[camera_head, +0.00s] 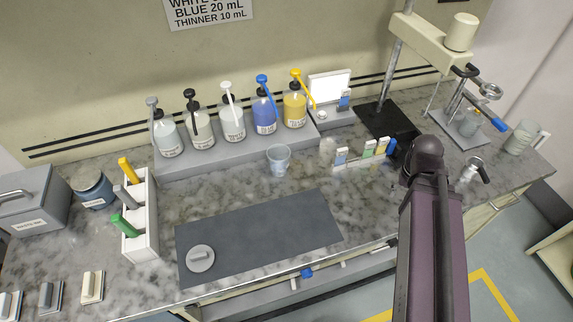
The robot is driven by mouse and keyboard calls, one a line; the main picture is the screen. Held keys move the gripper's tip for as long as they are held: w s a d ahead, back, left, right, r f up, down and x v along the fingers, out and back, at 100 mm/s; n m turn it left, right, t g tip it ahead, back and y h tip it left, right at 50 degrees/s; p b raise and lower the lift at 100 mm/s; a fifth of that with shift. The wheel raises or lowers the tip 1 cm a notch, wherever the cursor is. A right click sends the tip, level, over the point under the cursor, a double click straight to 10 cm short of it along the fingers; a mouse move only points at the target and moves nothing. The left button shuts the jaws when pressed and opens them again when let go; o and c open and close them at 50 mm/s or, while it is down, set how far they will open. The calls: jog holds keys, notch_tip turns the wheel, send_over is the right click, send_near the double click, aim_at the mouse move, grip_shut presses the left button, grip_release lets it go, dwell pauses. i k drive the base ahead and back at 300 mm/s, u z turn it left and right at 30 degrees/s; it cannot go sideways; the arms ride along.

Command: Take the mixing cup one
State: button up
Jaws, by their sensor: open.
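A translucent pale blue-grey cup (278,160), which looks like a mixing cup, stands upright on the marbled counter in front of the bottle shelf. A smaller clear cup (328,150) stands to its right. I cannot read a number on either. Two more clear vessels stand at the far right, one on a metal stand (470,123) and one near the counter's end (522,137). My purple arm rises at the right, with its dark joint over the counter, well right of the pale blue-grey cup.
Pump bottles (232,122) line the grey shelf (190,168) behind the cup. A dark mat (262,238) with a round grey lid (200,258) lies in front. A white rack (142,225) stands left. A mixer stand (388,122) stands right.

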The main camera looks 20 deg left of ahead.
aim_at(278, 155)
jog(key=z, duration=0.1)
jog(key=k, duration=1.45)
jog(key=u, duration=1.1)
jog(key=i, duration=1)
jog(key=u, duration=0.1)
